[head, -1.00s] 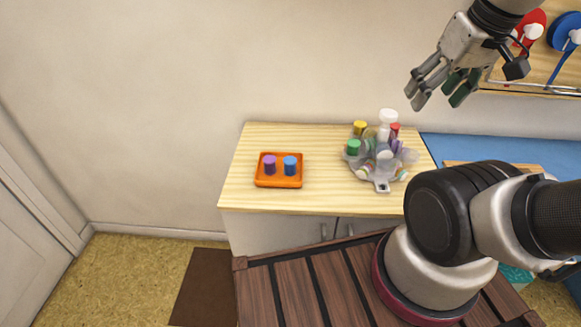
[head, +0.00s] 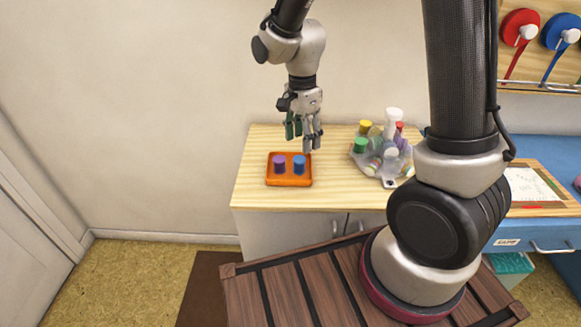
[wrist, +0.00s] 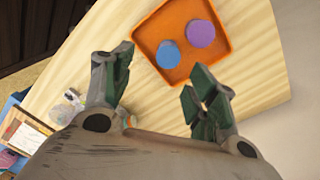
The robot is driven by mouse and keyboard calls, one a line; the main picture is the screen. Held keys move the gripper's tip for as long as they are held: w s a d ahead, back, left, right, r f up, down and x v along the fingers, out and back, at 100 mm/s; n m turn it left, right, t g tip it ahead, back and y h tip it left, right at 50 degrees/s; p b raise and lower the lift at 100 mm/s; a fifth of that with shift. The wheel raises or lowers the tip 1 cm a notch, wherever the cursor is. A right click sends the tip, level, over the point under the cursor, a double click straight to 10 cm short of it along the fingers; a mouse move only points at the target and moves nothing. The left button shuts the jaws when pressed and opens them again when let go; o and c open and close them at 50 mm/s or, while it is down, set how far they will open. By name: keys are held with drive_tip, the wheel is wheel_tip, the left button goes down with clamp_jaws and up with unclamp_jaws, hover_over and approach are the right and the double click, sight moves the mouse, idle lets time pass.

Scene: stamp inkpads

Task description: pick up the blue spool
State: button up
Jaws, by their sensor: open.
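The blue spool (head: 299,164) stands upright in the orange tray (head: 290,181) on the wooden counter. A purple spool (head: 280,163) stands just left of it in the same tray. My gripper (head: 303,146) is open and empty, pointing down above and a little behind the tray. In the wrist view the blue spool (wrist: 168,55) shows beyond the open fingers (wrist: 158,90), and the purple spool (wrist: 200,33) is to its right. The fingers are apart from both spools.
A grey carousel (head: 389,182) with several coloured spools and a white post stands on the counter's right. Bare counter (head: 335,183) lies between it and the tray. A wall board (head: 535,65) with red and blue reels hangs at upper right.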

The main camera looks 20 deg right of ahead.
sight(300, 159)
drive_tip(key=shift+w+a+r+m, duration=0.1)
drive_tip(key=shift+w+a+m, duration=0.1)
drive_tip(key=shift+m, duration=0.35)
drive_tip(key=shift+w+a+m, duration=0.1)
drive_tip(key=shift+w+m, duration=0.1)
drive_tip(key=shift+m, duration=0.35)
drive_tip(key=shift+w+m+t, duration=0.15)
drive_tip(key=shift+m+t, duration=0.15)
drive_tip(key=shift+m, duration=0.8)
drive_tip(key=f, duration=0.7)
drive_tip(key=shift+s+f, duration=0.2)
drive_tip(key=shift+f, duration=0.2)
drive_tip(key=shift+d, duration=0.1)
drive_tip(key=c, duration=1)
